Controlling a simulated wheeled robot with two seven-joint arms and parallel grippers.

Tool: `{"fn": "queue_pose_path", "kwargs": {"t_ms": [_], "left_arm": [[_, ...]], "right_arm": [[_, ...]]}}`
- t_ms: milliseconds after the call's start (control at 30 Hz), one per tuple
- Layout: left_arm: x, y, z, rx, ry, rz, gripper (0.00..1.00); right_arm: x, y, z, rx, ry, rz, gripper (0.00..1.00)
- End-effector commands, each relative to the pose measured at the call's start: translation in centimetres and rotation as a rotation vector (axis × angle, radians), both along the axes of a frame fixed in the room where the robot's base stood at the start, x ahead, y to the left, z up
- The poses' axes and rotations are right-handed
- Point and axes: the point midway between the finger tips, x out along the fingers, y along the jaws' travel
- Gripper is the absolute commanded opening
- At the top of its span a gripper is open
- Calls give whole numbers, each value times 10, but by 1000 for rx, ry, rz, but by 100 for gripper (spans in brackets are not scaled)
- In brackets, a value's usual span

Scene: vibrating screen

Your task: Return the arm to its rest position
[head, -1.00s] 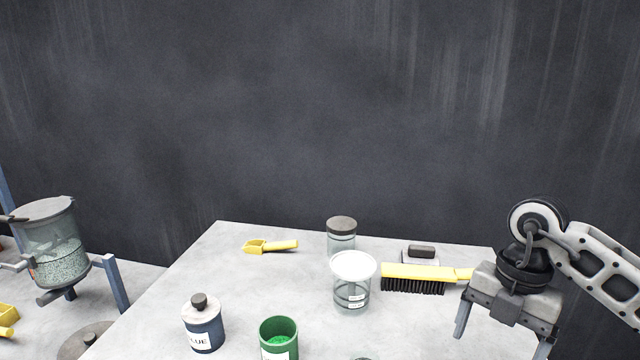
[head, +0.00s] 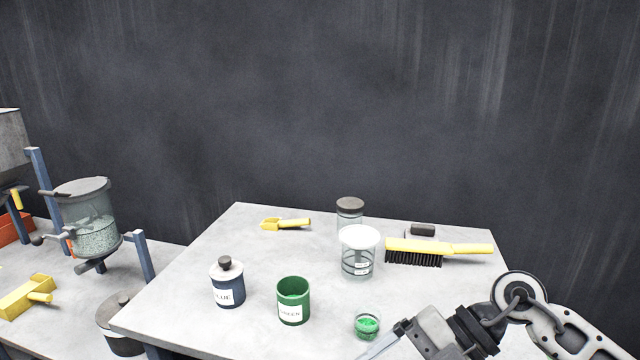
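My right arm comes in from the lower right. Its gripper (head: 385,348) is low at the front right of the grey table (head: 180,300), pointing left and cut by the bottom edge of the view. Its fingers show only in part, so I cannot tell whether it is open or shut. A small glass jar with green grains (head: 367,326) stands just behind and left of it. My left gripper is not in view.
A glass hopper (head: 88,218) stands left.

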Motion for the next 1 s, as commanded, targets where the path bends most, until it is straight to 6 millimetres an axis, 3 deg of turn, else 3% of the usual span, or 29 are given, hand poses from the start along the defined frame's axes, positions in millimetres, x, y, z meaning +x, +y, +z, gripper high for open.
{"fn": "queue_pose_path", "kwargs": {"t_ms": [33, 133, 200, 300, 367, 467, 600, 700, 833, 1000], "left_arm": [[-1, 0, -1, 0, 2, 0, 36], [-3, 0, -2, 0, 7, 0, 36], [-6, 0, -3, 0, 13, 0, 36], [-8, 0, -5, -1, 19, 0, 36], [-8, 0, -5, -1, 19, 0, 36], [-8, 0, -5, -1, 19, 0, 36], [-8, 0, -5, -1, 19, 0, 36], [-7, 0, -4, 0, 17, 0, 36], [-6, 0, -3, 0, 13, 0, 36], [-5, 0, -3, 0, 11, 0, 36]], "right_arm": [[-12, 26, 4, 164, 15, -3, 88], [-21, 67, 32, 554, 32, -118, 88], [-14, 76, 51, 810, 54, -303, 88], [11, 58, 53, 1048, 110, -682, 88], [23, 37, 32, 1102, 165, -948, 88], [24, -3, -31, 1039, 296, -1382, 88], [-12, -33, -114, 808, 486, -1752, 88], [-45, -41, -154, 648, 604, -1887, 88], [-75, -44, -181, 516, 703, -1964, 88], [-86, -44, -190, 466, 737, -1984, 88]]}}
